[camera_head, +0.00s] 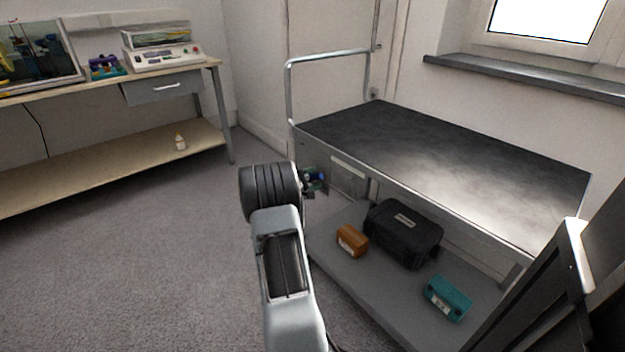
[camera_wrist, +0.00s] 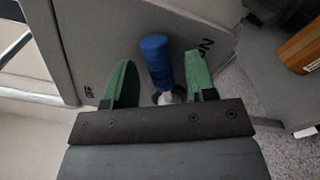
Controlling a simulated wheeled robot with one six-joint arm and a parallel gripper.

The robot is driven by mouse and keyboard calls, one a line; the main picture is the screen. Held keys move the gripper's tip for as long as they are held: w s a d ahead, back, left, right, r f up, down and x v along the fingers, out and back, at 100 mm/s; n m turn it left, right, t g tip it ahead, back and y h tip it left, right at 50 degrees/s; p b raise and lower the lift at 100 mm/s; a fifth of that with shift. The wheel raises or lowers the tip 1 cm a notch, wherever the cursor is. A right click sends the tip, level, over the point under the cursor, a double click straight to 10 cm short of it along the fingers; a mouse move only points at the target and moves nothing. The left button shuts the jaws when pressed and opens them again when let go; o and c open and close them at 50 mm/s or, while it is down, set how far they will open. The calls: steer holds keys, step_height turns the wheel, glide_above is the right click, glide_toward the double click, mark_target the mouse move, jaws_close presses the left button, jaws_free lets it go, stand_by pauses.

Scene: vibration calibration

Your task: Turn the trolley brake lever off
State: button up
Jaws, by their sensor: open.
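The trolley (camera_head: 440,165) has a dark top, a lower shelf and a metal push handle. In the wrist view, the brake lever (camera_wrist: 155,62) has a blue grip on a pale stem, mounted on a grey plate (camera_wrist: 105,30). In the head view, my gripper (camera_head: 314,181) is at the trolley's near left end, and the lever is hard to make out there.
The lower shelf (camera_head: 375,295) holds a black case (camera_head: 403,232), an orange-brown box (camera_head: 352,240) and a teal box (camera_head: 448,298). A workbench (camera_head: 50,190) with instruments stands at the left. Grey carpet (camera_head: 150,270) is clear between. A windowsill (camera_head: 530,78) runs behind the trolley.

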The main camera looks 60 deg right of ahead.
steer(key=shift+c, duration=0.5)
jaws_close()
steer(key=shift+w+r, duration=0.1)
